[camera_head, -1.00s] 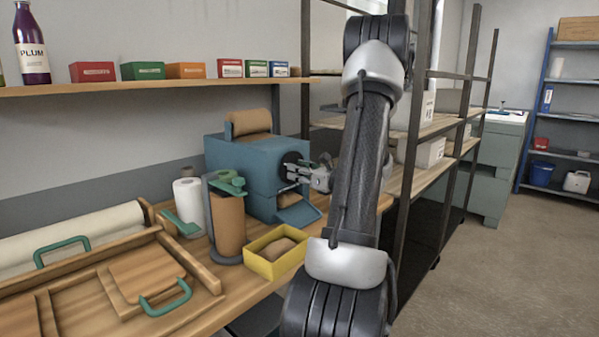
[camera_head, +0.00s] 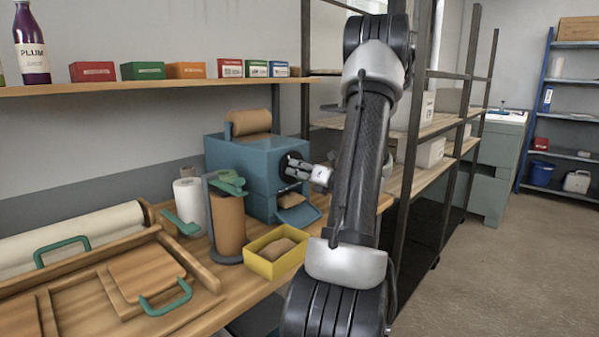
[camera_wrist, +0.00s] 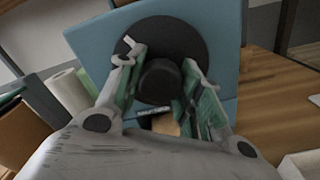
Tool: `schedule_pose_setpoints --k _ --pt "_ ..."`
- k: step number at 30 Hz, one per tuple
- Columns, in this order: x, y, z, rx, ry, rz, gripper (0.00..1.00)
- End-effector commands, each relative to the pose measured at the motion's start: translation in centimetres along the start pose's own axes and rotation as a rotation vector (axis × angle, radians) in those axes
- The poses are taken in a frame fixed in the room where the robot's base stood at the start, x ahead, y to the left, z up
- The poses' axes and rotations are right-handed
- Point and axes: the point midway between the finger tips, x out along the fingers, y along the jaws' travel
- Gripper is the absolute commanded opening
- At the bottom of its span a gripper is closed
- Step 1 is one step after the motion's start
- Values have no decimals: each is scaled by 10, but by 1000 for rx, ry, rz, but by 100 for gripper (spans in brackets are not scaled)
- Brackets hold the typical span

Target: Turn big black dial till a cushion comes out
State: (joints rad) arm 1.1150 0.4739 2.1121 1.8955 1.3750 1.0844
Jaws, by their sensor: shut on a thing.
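The blue machine (camera_head: 240,165) stands on the bench with a brown paper roll (camera_head: 248,122) on top. The big black dial (camera_wrist: 186,38) is on its side face, a round disc with a thick central knob (camera_wrist: 160,82). My gripper (camera_head: 291,168) is at the dial, its fingers on either side of the knob; it also shows in the wrist view (camera_wrist: 160,88), shut on the knob. Brown paper (camera_wrist: 166,124) shows below the knob, at the outlet above the chute (camera_head: 300,214); how far it sticks out is partly hidden by my fingers.
A yellow bin (camera_head: 264,263) holding a brown paper cushion (camera_head: 276,249) stands in front of the machine. A brown roll on a stand (camera_head: 228,225) and a white roll (camera_head: 189,200) stand left of it. Wooden trays (camera_head: 130,270) fill the front left. A shelf post is at the right.

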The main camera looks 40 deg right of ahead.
Motion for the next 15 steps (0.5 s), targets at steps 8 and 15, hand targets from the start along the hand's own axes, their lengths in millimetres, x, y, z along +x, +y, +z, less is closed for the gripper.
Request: schedule_pose_setpoints --k 8,15 --pt "0 1 0 259 -1 0 12" --pt "0 1 1 486 -1 1 12"
